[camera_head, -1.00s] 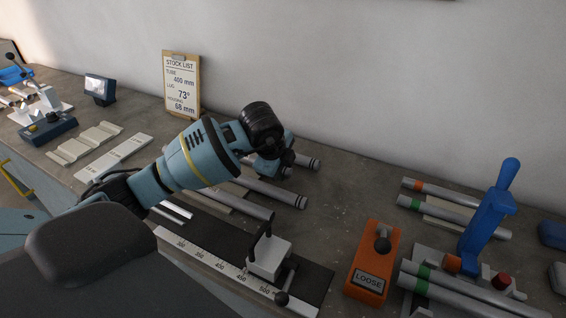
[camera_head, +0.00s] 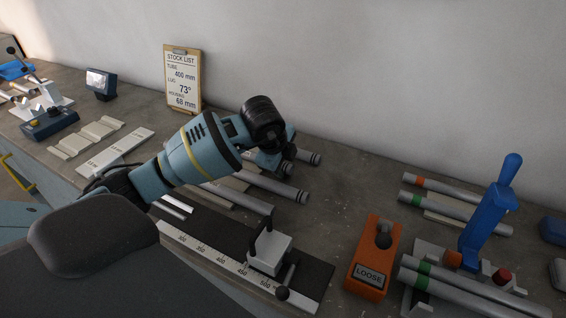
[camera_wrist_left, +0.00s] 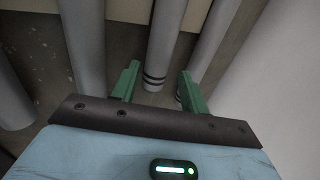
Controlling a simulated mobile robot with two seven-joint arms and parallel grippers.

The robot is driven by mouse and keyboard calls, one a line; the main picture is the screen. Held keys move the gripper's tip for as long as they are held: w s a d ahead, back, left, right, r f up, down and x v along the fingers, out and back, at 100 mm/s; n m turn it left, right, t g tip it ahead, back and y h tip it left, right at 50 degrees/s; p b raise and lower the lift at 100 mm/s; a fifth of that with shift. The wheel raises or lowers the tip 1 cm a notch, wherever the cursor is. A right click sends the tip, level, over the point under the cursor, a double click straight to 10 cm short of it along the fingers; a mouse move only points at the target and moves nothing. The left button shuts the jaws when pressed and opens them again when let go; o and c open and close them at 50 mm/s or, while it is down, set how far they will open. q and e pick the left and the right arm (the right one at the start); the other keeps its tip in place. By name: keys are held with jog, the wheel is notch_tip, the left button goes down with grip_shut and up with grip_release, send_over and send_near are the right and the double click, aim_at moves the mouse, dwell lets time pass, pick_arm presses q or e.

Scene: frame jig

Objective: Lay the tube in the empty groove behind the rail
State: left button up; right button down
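Several grey tubes lie side by side behind the black ruler strip (camera_head: 205,232); one tube (camera_head: 280,186) shows dark bands at its end, another (camera_head: 311,158) lies farther back. My left gripper (camera_head: 268,160) is over the rear tubes, its fingertips largely hidden by its wrist in the head view. In the left wrist view its two green fingers (camera_wrist_left: 160,88) stand apart, with a banded tube end (camera_wrist_left: 158,65) seen between them; I cannot tell the height gap. No tube is clearly clamped. I cannot make out which part is the rail or an empty groove. My right gripper is out of view.
A clamp block (camera_head: 269,251) with a handle stands on the ruler strip. An orange box marked LOOSE (camera_head: 371,275) stands right of it. Farther right are a blue upright lever (camera_head: 485,215) and tubes with coloured bands (camera_head: 450,207). A stock list board (camera_head: 183,80) leans on the wall.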

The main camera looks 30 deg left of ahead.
pick_arm(q)
jog(key=shift+s+d+f, duration=0.1)
jog(key=shift+s+f, duration=0.15)
jog(key=shift+f, duration=0.25)
jog(key=v, duration=0.8)
jog(key=shift+w+r, duration=0.2)
jog(key=shift+r, duration=0.2)
jog(key=shift+f, duration=0.1)
